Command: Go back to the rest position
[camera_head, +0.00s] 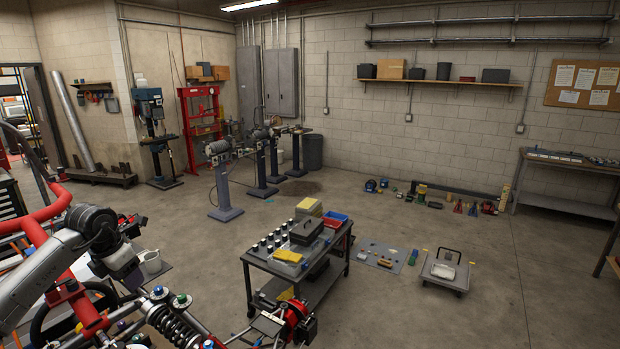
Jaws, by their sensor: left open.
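My left arm comes in from the left edge, bends at a dark joint and points down. My left gripper (131,281) is at its end, small and dark, above the tube chassis and apart from the cart; its fingers are hard to make out against the parts behind. It is open, and I see nothing held in it. The red tube chassis (50,212) fills the lower left, with a coil-over shock (178,326) at the bottom. My right gripper is not in view.
A black cart (318,262) with several canisters, a dark case and a blue-red bin (335,219) stands right of the chassis. A grey mat (383,255) and a small trolley (445,270) are on the floor. Open concrete floor lies to the right.

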